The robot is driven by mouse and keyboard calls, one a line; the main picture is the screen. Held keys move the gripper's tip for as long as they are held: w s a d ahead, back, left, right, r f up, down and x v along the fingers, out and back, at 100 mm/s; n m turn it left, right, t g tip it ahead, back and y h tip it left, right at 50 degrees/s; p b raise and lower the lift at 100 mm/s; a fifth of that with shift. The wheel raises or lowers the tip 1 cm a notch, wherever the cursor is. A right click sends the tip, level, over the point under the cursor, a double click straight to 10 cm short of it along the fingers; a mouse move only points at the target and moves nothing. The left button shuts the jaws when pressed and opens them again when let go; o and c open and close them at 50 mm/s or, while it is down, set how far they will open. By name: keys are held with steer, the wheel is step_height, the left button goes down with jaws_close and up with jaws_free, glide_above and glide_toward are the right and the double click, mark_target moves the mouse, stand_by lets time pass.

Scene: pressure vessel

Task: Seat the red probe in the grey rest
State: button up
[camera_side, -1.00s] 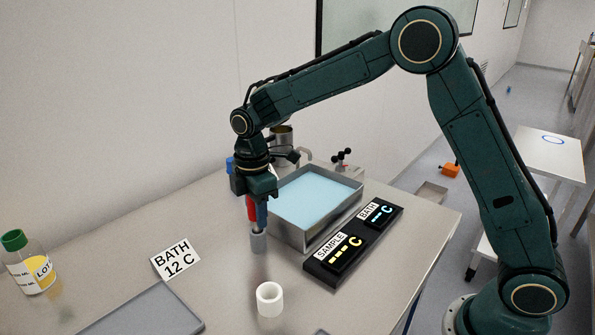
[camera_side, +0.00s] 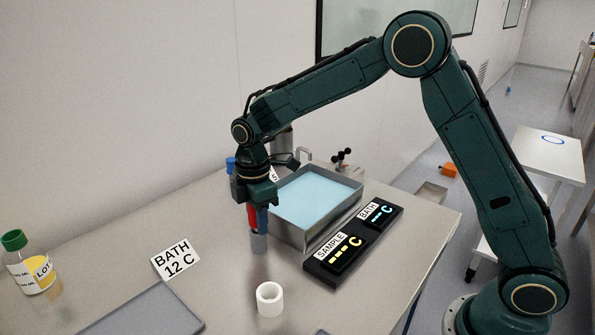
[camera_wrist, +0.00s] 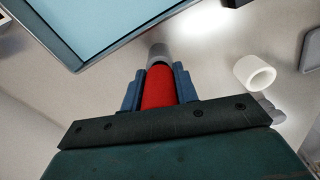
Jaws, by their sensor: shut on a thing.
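My gripper (camera_side: 257,212) is shut on the red probe (camera_side: 252,217) and holds it upright, pointing down. In the wrist view the red probe (camera_wrist: 159,88) lies between the two blue fingers of my gripper (camera_wrist: 158,84). The grey rest (camera_side: 259,243) stands on the bench directly below the probe. In the wrist view the grey rest (camera_wrist: 158,51) lines up with the probe's far end. The probe's lower end meets the top of the rest, but the fingers partly hide this, and I cannot tell how far it is inside.
A metal bath with blue liquid (camera_side: 310,197) stands close on the right, with a black display unit (camera_side: 350,248) beside it. A white ring (camera_side: 270,299) stands in front. A green-capped bottle (camera_side: 29,263), a sign (camera_side: 176,260) and a grey tray (camera_side: 150,315) lie left.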

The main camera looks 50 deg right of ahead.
steer(key=shift+f, duration=0.2)
steer(key=o, duration=1.1)
steer(key=shift+c, duration=0.2)
step_height(320, 180, up, 13)
steer(key=shift+f, duration=0.1)
steer(key=shift+r, duration=0.5)
steer(key=shift+s, duration=0.1)
